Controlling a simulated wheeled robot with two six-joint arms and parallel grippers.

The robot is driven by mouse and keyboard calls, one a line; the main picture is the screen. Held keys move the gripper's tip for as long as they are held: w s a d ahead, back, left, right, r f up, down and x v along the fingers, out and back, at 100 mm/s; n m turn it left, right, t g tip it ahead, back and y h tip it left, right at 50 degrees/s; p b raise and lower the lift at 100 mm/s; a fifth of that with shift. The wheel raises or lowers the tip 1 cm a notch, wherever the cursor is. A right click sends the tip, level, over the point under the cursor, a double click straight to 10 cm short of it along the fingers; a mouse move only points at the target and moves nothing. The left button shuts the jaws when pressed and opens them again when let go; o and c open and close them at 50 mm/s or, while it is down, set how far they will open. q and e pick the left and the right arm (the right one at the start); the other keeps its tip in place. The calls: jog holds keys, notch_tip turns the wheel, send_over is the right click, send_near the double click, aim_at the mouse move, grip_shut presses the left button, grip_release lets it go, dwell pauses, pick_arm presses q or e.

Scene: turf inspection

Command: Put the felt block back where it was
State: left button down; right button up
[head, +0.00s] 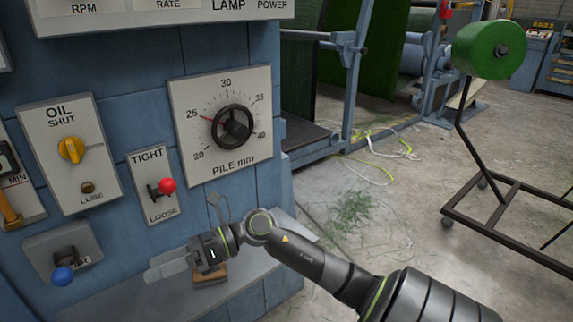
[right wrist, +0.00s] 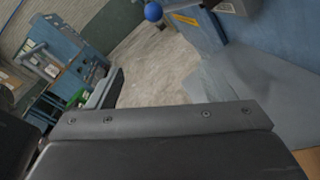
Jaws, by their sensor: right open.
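A small brown block (head: 211,277), which looks like the felt block, lies on the grey ledge (head: 118,300) under the panel. My right gripper (head: 166,268) is open above the ledge, its pale fingers pointing left. The gripper body is just above the block and hides part of it; I see nothing between the fingers. A tan patch (right wrist: 311,158) at the lower right of the right wrist view may be the same block. My left gripper is not in view.
The blue panel carries the pile dial (head: 232,126), a red-knobbed lever (head: 167,186), a yellow oil knob (head: 71,150) and a blue-knobbed lever (head: 63,275), close to my fingers. A black stand with a green roll (head: 488,49) is at the right. Grass clippings (head: 352,212) lie on the floor.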

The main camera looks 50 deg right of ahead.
jog(key=s+d+f+m+t+h, duration=0.1)
jog(key=d+m+t+h, duration=0.5)
jog(key=m, duration=0.8)
jog(key=s+d+f+m+t+h, duration=0.15)
jog(key=d+m+t+h, duration=0.25)
jog(key=m+t+h, duration=0.7)
jog(key=s+d+f+m+g+h, duration=0.25)
jog(key=s+f+m+g, duration=0.25)
jog(key=f+m+g, duration=0.65)
jog(key=s+a+f+m+g+y, duration=0.2)
jog(key=s+f, duration=0.4)
jog(key=s, duration=0.3)
jog(key=s+a+f+m+g+y, duration=0.3)
jog(key=s+a+f+m+g, duration=0.2)
jog(key=s, duration=0.4)
jog(key=shift+s+a+f+g, duration=0.25)
jog(key=shift+a+f+g, duration=0.3)
jog(key=shift+a+g, duration=0.35)
jog(key=shift+a+y, duration=0.1)
jog(key=shift+y, duration=0.15)
